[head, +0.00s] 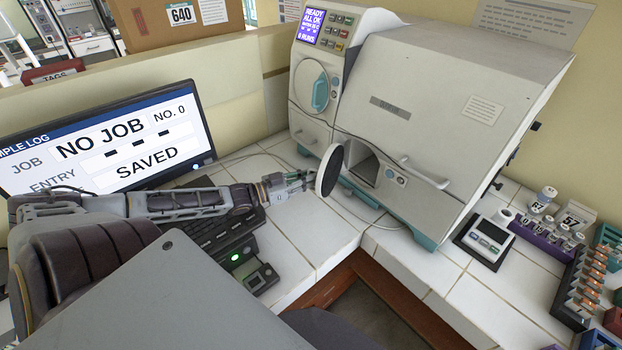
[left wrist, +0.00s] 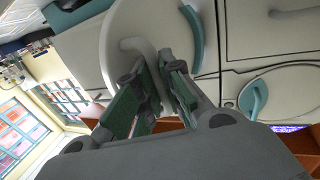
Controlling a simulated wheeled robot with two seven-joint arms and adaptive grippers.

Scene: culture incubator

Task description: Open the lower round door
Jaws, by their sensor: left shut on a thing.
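The lower round door (head: 330,170) stands swung out from the incubator front (head: 400,190) in the head view, seen nearly edge-on with its dark side showing. A dark opening (head: 366,165) shows in the incubator behind it. My left gripper (head: 300,180) is at the left side of this door. In the left wrist view its fingers (left wrist: 160,88) are shut on the pale curved handle (left wrist: 135,46) on the face of the door (left wrist: 160,18). My right gripper is not in view.
The upper round door (head: 313,88) with its teal handle (head: 320,93) looks shut. A monitor (head: 110,140) and keyboard (head: 220,228) are by my left arm. A small device (head: 485,238) and vial racks (head: 548,232) stand at the right. White tiles (head: 300,235) below the gripper are clear.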

